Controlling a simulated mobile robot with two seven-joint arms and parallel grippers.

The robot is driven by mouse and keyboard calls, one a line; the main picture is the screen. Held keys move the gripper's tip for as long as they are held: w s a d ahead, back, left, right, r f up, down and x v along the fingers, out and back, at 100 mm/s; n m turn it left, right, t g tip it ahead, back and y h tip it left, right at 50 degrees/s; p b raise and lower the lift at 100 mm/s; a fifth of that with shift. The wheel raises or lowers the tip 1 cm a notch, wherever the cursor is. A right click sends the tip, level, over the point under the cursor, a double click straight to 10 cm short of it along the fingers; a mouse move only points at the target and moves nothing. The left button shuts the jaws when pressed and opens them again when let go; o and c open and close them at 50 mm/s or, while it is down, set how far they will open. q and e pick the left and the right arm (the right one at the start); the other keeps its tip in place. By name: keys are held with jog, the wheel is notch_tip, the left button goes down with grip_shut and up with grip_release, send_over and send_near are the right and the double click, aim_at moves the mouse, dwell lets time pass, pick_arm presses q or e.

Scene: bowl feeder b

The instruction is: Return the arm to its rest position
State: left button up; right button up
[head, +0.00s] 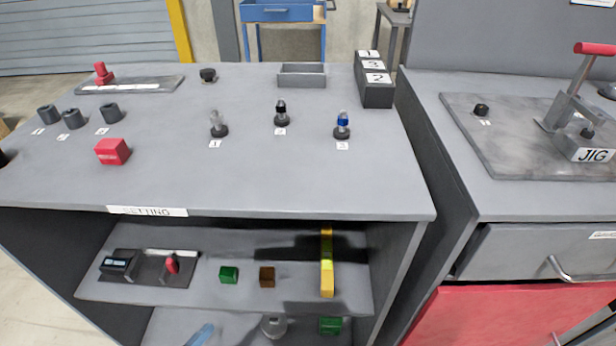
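Neither of my grippers nor any clear part of my arms shows in the head view. A small dark shape (3,158) is cut off at the left edge, and I cannot tell what it is. The grey table (250,185) marked SETTING stands in front of me. On it are a red block (112,151), several dark rings at the left, and three small fittings on dark bases: a clear one (217,124), a black-topped one (281,114) and a blue-topped one (342,125).
A grey tray (302,70) and a numbered dark box (376,88) stand at the back. A red-handled press (578,105) marked JIG stands on the right bench. Shelves below the table hold small blocks and a yellow level (327,263). The table's front is clear.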

pick_arm(q)
jog(key=s+a+f+n+g+y, duration=0.2)
jog(key=s+a+n+g+y, duration=0.1)
jog(key=s+a+n+y, duration=0.4)
jog(key=s+a+f+n+g+y, duration=0.25)
jog(key=s+a+n, duration=0.2)
jog(key=s, duration=0.35)
notch_tip(320, 180, up, 10)
jog(key=n+t+p, duration=0.1)
jog(key=p, duration=1.3)
jog(key=shift+s+a+p, duration=0.15)
jog(key=shift+a+p, duration=0.2)
jog(key=shift+a, duration=0.1)
pick_arm(e)
notch_tip(320, 180, up, 10)
jog(key=m+t, duration=0.1)
jog(key=shift+s+d+r+m+h, duration=0.15)
jog(key=shift+d+m+h, duration=0.15)
jog(key=shift+d, duration=0.15)
pick_arm(q)
jog(key=shift+n+t, duration=0.25)
